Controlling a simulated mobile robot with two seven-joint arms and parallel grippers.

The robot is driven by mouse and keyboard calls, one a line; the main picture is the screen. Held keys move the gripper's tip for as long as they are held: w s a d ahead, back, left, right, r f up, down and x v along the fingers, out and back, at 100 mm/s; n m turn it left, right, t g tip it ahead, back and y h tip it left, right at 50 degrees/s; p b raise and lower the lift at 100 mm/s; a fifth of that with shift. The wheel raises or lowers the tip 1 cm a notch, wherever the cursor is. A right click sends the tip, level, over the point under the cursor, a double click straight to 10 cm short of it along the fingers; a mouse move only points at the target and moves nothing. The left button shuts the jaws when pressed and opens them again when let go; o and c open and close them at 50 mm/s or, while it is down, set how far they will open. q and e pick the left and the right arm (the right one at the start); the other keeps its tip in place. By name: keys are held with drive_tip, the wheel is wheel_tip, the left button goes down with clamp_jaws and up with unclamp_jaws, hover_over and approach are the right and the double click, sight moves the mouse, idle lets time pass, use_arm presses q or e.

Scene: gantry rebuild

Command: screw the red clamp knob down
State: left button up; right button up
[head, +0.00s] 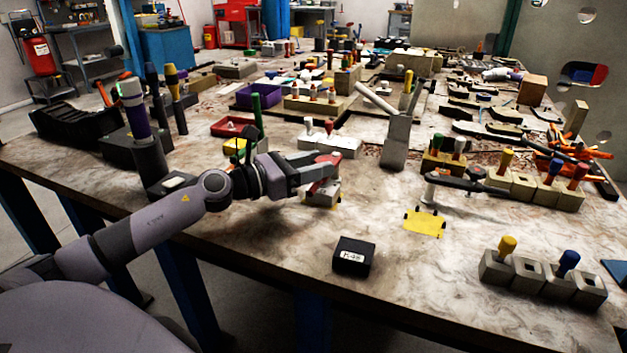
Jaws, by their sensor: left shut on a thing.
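My left gripper (333,168) reaches in from the left over the table's near half. It is shut on the red clamp knob (331,184), of which only a little red shows between and below the fingers. My right gripper is not in view.
A black labelled box (354,256) stands near the front edge. A yellow patch (424,222) lies right of the gripper. A grey socket block (541,281) with yellow and blue pegs stands front right. A white block (330,145) with pegs stands just behind the gripper.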

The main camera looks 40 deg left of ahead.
use_arm(q)
drive_tip(key=shift+b, duration=0.35)
drive_tip(key=shift+r+m, duration=0.1)
drive_tip(key=shift+m, duration=0.2)
drive_tip(key=o, duration=0.9)
